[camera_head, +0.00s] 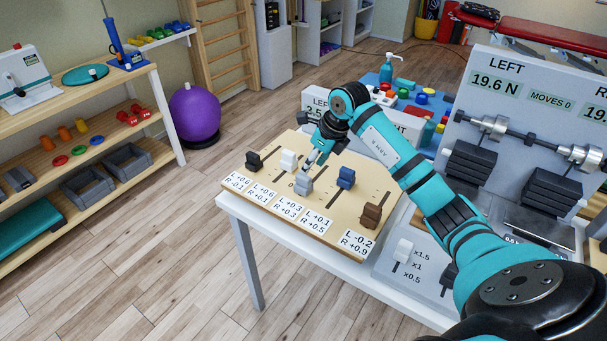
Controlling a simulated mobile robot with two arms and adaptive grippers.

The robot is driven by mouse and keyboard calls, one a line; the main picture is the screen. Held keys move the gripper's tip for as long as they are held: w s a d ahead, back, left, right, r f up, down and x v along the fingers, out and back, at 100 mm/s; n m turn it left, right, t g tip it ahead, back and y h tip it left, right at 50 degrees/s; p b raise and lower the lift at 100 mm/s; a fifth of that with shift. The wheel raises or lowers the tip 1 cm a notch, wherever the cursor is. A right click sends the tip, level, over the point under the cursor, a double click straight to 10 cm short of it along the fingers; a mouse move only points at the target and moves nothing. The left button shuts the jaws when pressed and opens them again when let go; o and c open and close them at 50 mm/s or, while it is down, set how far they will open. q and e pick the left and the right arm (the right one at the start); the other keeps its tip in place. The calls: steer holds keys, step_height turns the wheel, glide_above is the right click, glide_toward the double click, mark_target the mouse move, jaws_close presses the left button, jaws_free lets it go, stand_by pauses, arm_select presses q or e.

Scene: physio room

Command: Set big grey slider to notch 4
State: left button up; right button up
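The big grey slider (303,186) is a grey knob near the middle of the wooden slider board (265,194), above the label "L +0.3 R +0.3". Its slot is mostly hidden, so I cannot read its notch. My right gripper (313,166) points down at the grey slider from behind and above. Its fingertips are at or very near the knob's top; I cannot tell if they touch or grip it. My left gripper is not in view.
Black (253,161), white (288,160), blue (345,178) and brown (370,215) sliders stand around the grey one. A display (550,94) reads left 19.6 N, moves 0. A smaller white slider (402,250) sits on the x1.5/x1/x0.5 panel. Floor at left is clear.

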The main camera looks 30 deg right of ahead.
mark_target(304, 177)
steer(key=x, duration=0.7)
steer(key=shift+w+f+p, duration=0.1)
steer(key=shift+p, duration=0.25)
steer(key=shift+f, duration=0.1)
jaws_close()
